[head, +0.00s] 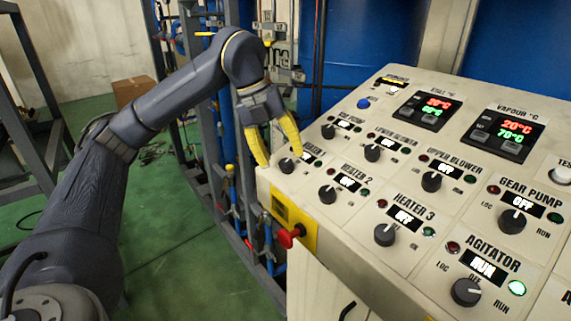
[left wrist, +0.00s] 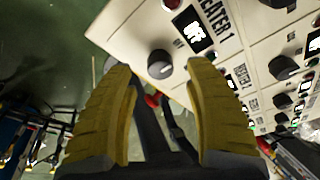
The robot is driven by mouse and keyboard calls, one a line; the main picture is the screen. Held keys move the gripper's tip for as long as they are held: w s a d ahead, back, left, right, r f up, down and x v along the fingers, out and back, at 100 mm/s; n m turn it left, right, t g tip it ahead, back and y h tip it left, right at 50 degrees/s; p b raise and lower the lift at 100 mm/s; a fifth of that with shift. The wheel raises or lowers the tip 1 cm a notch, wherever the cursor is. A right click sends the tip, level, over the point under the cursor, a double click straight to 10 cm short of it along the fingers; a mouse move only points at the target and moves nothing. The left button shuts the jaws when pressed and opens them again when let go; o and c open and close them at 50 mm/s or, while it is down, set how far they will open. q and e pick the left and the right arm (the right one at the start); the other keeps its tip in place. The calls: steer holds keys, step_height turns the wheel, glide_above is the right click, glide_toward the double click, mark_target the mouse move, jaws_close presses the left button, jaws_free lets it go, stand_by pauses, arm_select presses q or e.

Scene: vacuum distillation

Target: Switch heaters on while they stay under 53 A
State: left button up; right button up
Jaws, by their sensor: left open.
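My left gripper (head: 279,160) is open and empty, with its yellow fingers pointing down at the heater 1 knob (head: 287,166). In the left wrist view, the black heater 1 knob (left wrist: 160,64) shows just beyond and between the fingertips (left wrist: 158,75). I cannot tell whether they touch it. The heater 1 display (left wrist: 194,30) is too small to read surely. The heater 2 knob (head: 327,194) and its lit display (head: 347,182) are to the right. The heater 3 knob (head: 385,235) sits nearer, under a display (head: 404,217) reading OFF. My right gripper is not in view.
The agitator display (head: 482,267) reads RUN, with its green lamp (head: 516,288) lit. The gear pump display (head: 523,205) reads OFF. Two temperature meters (head: 428,110) (head: 506,135) sit at the back. A red emergency button (head: 287,238) sticks out from the panel's front. No current reading is legible.

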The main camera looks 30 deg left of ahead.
mark_target(285, 162)
arm_select(q)
steer(key=shift+x, duration=1.6)
jaws_close()
